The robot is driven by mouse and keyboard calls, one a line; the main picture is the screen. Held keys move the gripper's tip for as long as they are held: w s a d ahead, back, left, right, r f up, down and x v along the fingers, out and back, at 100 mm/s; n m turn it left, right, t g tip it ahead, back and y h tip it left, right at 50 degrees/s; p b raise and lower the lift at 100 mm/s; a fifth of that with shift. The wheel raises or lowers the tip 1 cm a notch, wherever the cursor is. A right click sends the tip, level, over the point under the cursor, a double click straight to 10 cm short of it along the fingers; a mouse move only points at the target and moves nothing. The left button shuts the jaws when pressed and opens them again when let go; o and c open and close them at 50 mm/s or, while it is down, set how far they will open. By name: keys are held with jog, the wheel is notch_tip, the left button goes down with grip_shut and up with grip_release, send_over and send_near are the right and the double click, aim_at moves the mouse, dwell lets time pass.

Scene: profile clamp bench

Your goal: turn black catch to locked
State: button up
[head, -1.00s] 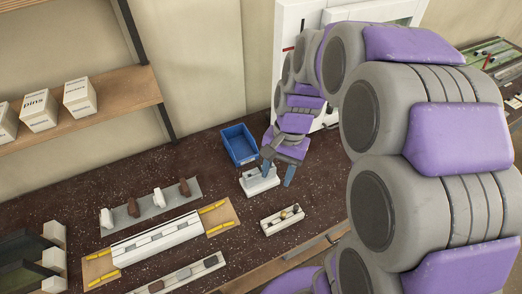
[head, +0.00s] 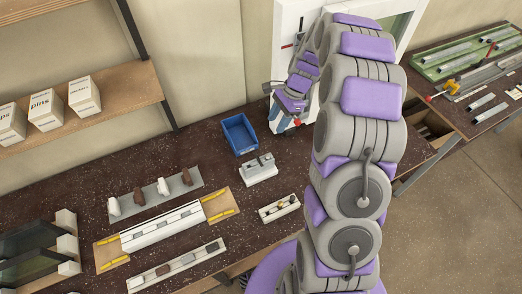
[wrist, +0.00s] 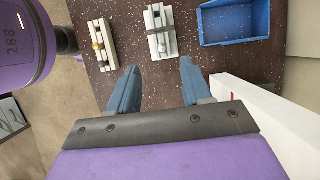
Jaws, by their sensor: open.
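No part can be made out for certain as the black catch. A small dark piece (head: 299,37) shows on the white upright frame (head: 287,18) at the back, too small to read its position. A white block (head: 258,172) with grey and dark parts on top stands on the bench; it also shows in the wrist view (wrist: 161,42). My gripper (wrist: 157,82) is open and empty, its two blue fingers apart.
The blue bin (head: 239,134) is behind the block. A pale strip with small knobs (head: 280,208) lies in front. A long white profile (head: 161,227) and a grey plate with white and brown pieces (head: 155,194) lie left. Speckled bench between them is clear.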

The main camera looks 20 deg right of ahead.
aim_at(258, 158)
jog(key=x, duration=1.6)
jog(key=shift+s+a+f, duration=0.1)
jog(key=shift+a+f, duration=0.1)
jog(key=shift+f, duration=0.05)
jog(key=shift+d, duration=0.1)
grip_shut()
